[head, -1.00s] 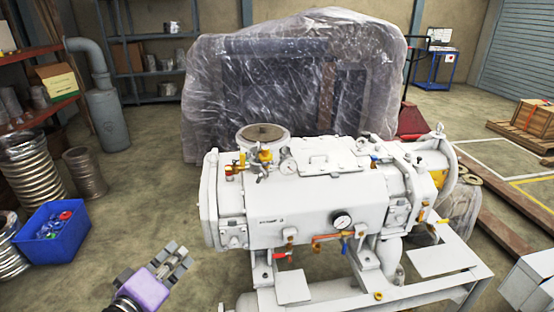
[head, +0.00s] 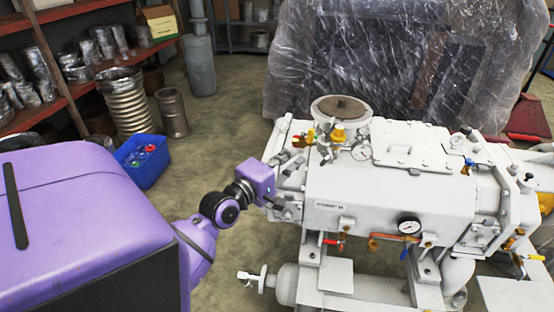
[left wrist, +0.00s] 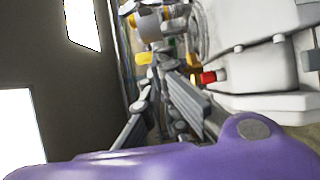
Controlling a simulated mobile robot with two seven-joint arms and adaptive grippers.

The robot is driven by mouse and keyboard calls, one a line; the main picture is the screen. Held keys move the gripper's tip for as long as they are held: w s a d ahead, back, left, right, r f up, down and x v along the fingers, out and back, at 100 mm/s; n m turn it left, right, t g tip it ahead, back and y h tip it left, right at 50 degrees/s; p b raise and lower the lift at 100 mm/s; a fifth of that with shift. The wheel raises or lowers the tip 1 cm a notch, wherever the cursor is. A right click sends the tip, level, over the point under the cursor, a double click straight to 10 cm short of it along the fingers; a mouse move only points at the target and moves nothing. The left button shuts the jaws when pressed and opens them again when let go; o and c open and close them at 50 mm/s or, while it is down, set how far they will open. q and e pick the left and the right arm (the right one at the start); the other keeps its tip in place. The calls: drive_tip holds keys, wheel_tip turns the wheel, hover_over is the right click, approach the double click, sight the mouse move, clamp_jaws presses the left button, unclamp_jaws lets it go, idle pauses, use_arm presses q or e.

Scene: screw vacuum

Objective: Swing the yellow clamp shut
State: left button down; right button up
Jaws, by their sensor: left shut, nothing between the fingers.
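Yellow parts, the likely clamp (head: 339,133), stand on top of the white pump (head: 390,190), beside its round flanged port (head: 342,108). At this size I cannot tell how far the clamp is swung. My left gripper (head: 284,207) is at the pump's left end, below and left of the yellow parts. In the left wrist view its grey fingers (left wrist: 160,80) come together, shut and empty. A yellow part (left wrist: 143,58) shows just past the fingertips there, and a red part (left wrist: 208,77) to their right. My right gripper is out of view.
A large plastic-wrapped object (head: 375,60) stands behind the pump. A blue bin (head: 143,160), a ribbed hose (head: 123,102) and shelves with metal parts are at the left. A gauge (head: 409,225) and orange handle (head: 393,237) stick out of the pump's front.

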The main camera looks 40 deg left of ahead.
sight(317, 146)
use_arm(q)
drive_tip(key=w+d, duration=0.1)
drive_tip(key=w, duration=0.2)
drive_tip(key=w+d+p, duration=0.1)
drive_tip(key=shift+w+d+r, duration=0.1)
drive_tip(key=shift+w+d, duration=0.2)
drive_tip(key=shift+w, duration=0.15)
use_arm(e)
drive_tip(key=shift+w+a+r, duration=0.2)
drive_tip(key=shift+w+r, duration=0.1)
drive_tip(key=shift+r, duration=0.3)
